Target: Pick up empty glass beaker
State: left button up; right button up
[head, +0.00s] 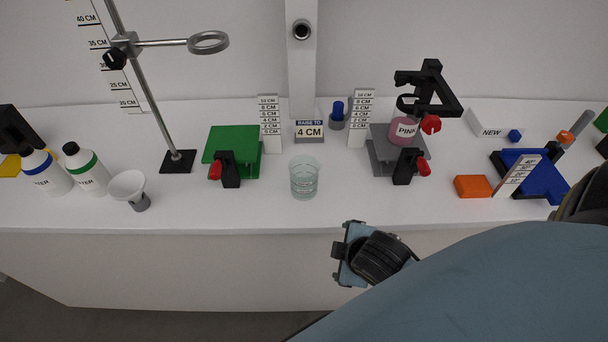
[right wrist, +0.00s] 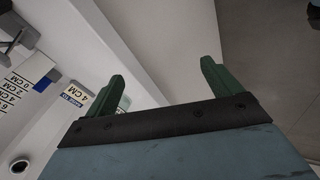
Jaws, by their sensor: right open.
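The empty glass beaker (head: 304,178) stands upright on the white bench between the green platform and the grey platform, near the front edge. My right gripper (head: 340,254) is in front of the bench edge, below and to the right of the beaker, apart from it. In the right wrist view its two green fingers (right wrist: 160,82) are spread with nothing between them. A small clear part of the beaker (right wrist: 124,103) shows beside the left finger there. My left gripper is not in view.
A green platform (head: 226,143) lies left of the beaker and a grey platform (head: 382,160) with a pink jar (head: 403,129) lies right. A white funnel (head: 128,186) and bottles (head: 91,172) stand at left. A "4 CM" sign (head: 309,131) stands behind the beaker. The bench around the beaker is clear.

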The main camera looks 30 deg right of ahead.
notch_tip(320, 180, up, 5)
jog(key=n+t, duration=0.1)
jog(key=n, duration=0.1)
jog(key=n+t+y, duration=0.2)
jog(key=n+t, duration=0.5)
jog(key=n, duration=1.7)
send_near(296, 162)
jog(key=shift+n, duration=0.5)
jog(key=shift+x, duration=4.25)
jog(key=shift+s, duration=0.1)
jog(key=c, duration=1.1)
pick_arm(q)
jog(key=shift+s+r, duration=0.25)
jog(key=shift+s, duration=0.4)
